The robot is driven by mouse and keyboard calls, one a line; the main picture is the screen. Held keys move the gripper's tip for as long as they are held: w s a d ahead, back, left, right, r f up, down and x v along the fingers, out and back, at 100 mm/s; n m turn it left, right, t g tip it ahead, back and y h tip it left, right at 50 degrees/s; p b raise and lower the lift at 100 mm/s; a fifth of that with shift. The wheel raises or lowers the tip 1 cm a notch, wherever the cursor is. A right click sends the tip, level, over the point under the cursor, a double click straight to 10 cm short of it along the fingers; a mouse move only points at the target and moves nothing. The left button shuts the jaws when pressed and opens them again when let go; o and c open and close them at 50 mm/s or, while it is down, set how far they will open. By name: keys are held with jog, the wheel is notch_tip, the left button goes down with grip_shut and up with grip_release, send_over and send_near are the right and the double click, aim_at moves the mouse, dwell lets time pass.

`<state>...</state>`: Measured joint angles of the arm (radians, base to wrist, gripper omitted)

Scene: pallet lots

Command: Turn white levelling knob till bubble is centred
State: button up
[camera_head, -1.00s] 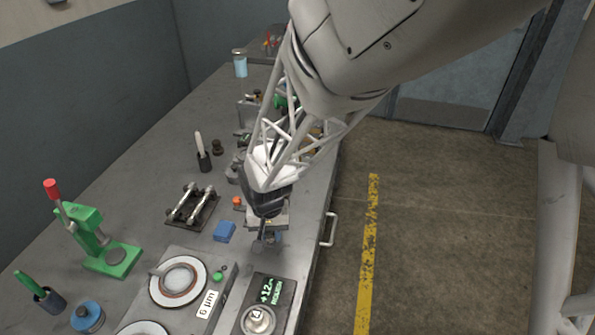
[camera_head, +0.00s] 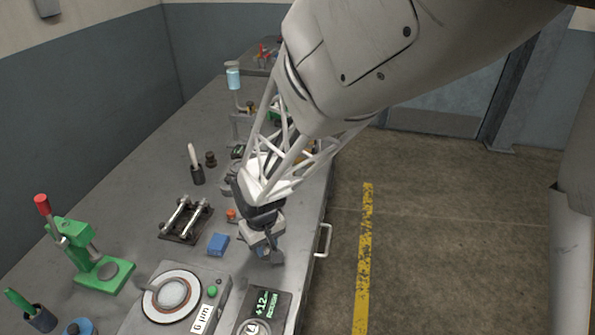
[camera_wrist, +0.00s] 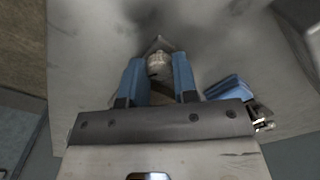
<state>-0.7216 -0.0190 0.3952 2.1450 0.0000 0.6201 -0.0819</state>
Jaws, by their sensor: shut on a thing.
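My gripper (camera_head: 264,252) is low over the bench near its right edge in the head view, largely covered by its own wrist body. In the wrist view, its two blue fingers (camera_wrist: 159,74) stand either side of a small pale ridged knob (camera_wrist: 158,62), the white levelling knob, and are shut on it. The knob sits on a grey pointed part, mostly hidden behind the gripper. I cannot make out the bubble in either view.
A blue block (camera_head: 218,244) lies just left of the gripper, with an orange knob (camera_head: 231,214) behind it. A green press (camera_head: 100,272), a rack of metal rods (camera_head: 186,220) and a gauge with a green readout (camera_head: 266,305) stand nearby. A bench handle (camera_head: 323,240) juts out right.

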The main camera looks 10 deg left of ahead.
aim_at(265, 247)
jog(key=o, duration=0.9)
jog(key=shift+r, duration=0.1)
jog(key=shift+r, duration=3.8)
jog(key=shift+d, duration=0.1)
